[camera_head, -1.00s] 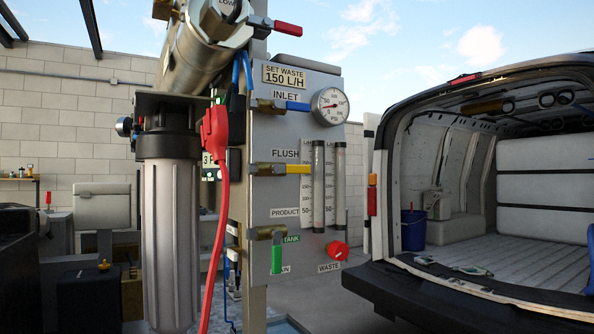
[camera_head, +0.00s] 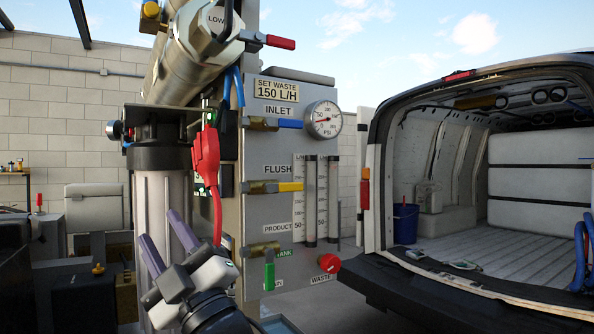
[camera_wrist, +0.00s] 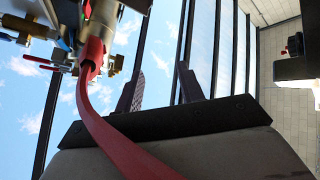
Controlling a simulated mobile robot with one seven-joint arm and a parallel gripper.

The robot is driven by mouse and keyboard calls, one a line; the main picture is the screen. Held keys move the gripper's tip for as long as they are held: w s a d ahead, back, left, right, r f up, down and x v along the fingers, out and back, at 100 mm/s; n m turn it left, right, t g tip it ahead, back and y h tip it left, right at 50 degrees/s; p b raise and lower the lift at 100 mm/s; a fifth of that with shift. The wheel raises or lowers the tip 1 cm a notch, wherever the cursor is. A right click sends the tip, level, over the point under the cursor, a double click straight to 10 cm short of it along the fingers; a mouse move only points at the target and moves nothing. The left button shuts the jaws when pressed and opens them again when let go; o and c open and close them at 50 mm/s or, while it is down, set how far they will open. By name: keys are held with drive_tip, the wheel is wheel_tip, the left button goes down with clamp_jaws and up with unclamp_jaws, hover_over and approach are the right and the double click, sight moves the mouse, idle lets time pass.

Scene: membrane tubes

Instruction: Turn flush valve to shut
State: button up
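The flush valve has a yellow lever (camera_head: 290,187) under the FLUSH label on the grey panel (camera_head: 268,220). The lever points horizontally to the right, in line with its brass body (camera_head: 260,187). My gripper (camera_head: 165,238) is at the lower left in the head view, in front of the grey filter housing and to the left of the valve. Its two purple-grey fingers are apart with nothing between them. In the wrist view the open fingers (camera_wrist: 158,88) point up towards sky and roof beams.
A red plug and cable (camera_head: 207,160) hang between my gripper and the panel; the cable crosses close in the wrist view. A blue inlet lever (camera_head: 290,124) is above, a green lever (camera_head: 269,277) and red waste knob (camera_head: 329,263) below. A van (camera_head: 470,285) stands right.

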drive_tip(key=w+d+r+t+h+p, duration=0.1)
drive_tip(key=w+d+r+h, duration=0.15)
drive_tip(key=d, duration=0.25)
drive_tip(key=w+d+r+t+h+p, duration=0.1)
drive_tip(key=w+d+h, duration=0.2)
drive_tip(key=d, duration=0.1)
drive_tip(key=n+g+h+p, duration=0.1)
drive_tip(key=n+h+p, duration=0.15)
drive_tip(key=h, duration=0.35)
approach(294, 187)
drive_tip(key=shift+m, duration=0.25)
drive_tip(key=p+x, duration=0.5)
drive_tip(key=x, duration=0.2)
drive_tip(key=shift+w+a+p, duration=0.15)
drive_tip(key=shift+w+p, duration=0.15)
drive_tip(key=shift+w+a, duration=0.35)
drive_tip(key=shift+w, duration=0.15)
clamp_jaws()
